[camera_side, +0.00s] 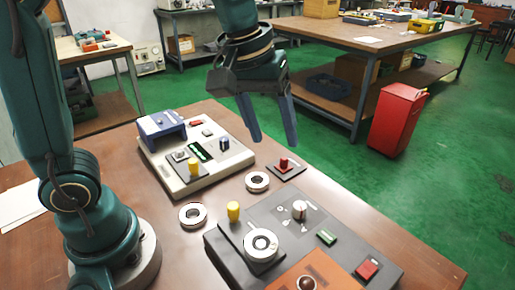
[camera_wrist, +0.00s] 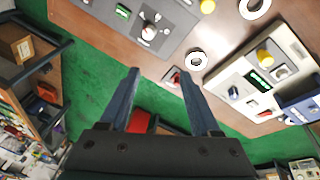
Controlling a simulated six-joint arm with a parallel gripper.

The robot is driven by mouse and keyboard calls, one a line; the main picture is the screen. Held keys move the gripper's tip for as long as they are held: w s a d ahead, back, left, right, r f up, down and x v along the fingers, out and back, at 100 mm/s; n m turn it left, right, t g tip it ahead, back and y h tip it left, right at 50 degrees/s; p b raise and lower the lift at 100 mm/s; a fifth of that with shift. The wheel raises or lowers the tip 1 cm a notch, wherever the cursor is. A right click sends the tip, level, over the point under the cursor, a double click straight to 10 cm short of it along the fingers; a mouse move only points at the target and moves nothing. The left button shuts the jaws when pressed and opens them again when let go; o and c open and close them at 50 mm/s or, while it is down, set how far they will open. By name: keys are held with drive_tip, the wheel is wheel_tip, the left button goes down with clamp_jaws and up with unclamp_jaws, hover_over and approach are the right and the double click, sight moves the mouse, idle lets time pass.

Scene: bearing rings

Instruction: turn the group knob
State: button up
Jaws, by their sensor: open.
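A pale round knob (camera_side: 299,209) with small printed marks around it stands on the dark grey panel box (camera_side: 228,258) at the front right. I take it for the group knob, though its label is too small to read. It also shows in the wrist view (camera_wrist: 150,29), near the top. My gripper (camera_side: 276,142) is open and empty, well above the table and apart from the knob, beyond it in the side view. In the wrist view my fingers (camera_wrist: 160,74) are spread wide, with the knob beyond their tips.
Two bearing rings (camera_side: 257,181) (camera_side: 193,215) lie on the brown table. A small red-knobbed plate (camera_side: 286,167) lies near them. A cream control box (camera_side: 197,182) stands behind. The grey box also carries a yellow knob (camera_side: 233,211), a ring on a round mount (camera_side: 261,243) and a red button (camera_side: 367,269).

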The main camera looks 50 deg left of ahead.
drive_tip(key=w+d+f+g, duration=0.2)
drive_tip(key=w+d+f, duration=0.15)
drive_tip(key=f, duration=0.25)
drive_tip(key=g, duration=0.1)
hover_over(299, 205)
wheel_tip(299, 205, down, 4)
drive_tip(key=shift+w+a+r, duration=0.1)
drive_tip(key=shift+r, duration=0.1)
drive_tip(key=shift+f, duration=2.7)
clamp_jaws()
